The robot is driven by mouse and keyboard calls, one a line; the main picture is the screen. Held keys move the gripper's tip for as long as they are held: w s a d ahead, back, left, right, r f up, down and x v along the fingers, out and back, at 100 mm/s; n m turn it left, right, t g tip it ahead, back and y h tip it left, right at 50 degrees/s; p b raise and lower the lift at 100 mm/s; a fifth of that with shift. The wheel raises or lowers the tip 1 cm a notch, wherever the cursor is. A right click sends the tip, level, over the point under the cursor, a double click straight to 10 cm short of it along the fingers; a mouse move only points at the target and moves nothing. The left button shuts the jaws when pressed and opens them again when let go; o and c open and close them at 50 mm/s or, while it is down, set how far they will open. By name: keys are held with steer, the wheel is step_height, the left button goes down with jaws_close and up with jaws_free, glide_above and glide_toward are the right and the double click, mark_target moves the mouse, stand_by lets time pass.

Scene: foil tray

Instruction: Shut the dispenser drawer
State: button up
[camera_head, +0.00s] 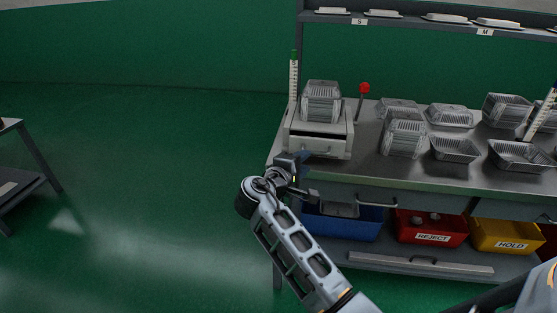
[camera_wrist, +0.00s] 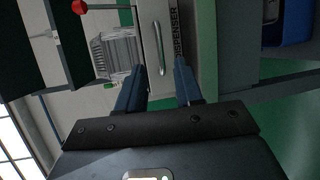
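The dispenser (camera_head: 348,127) is a pale box at the left end of the steel bench, with a stack of clear trays on top. Its drawer (camera_head: 322,146) has a bar handle and appears to stand out from the housing; how far is hard to tell. In the wrist view the drawer front (camera_wrist: 149,30) and handle (camera_wrist: 158,48) show sideways beside the DISPENSER label. My gripper (camera_head: 308,176) is in front of and below the drawer. In the wrist view my gripper (camera_wrist: 159,66) has its two blue fingers apart, nothing between them, with the handle ahead of the gap.
A red-knobbed lever (camera_head: 364,88) and a green-capped column (camera_head: 294,75) flank the dispenser. Several foil trays (camera_head: 455,149) cover the bench to the right. Blue (camera_head: 344,224), red (camera_head: 430,228) and yellow (camera_head: 505,236) bins sit below.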

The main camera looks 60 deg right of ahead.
mark_target(319, 144)
steer(key=shift+w+d+f+p, duration=0.1)
steer(key=shift+d+f, duration=0.15)
steer(key=shift+d, duration=1)
steer(key=shift+s+d+f+p, duration=0.15)
steer(key=shift+d+f, duration=0.1)
steer(key=shift+d, duration=0.95)
steer(key=shift+w+d+f+p, duration=0.15)
steer(key=shift+d+f, duration=0.1)
steer(key=shift+d, duration=1)
jaws_close()
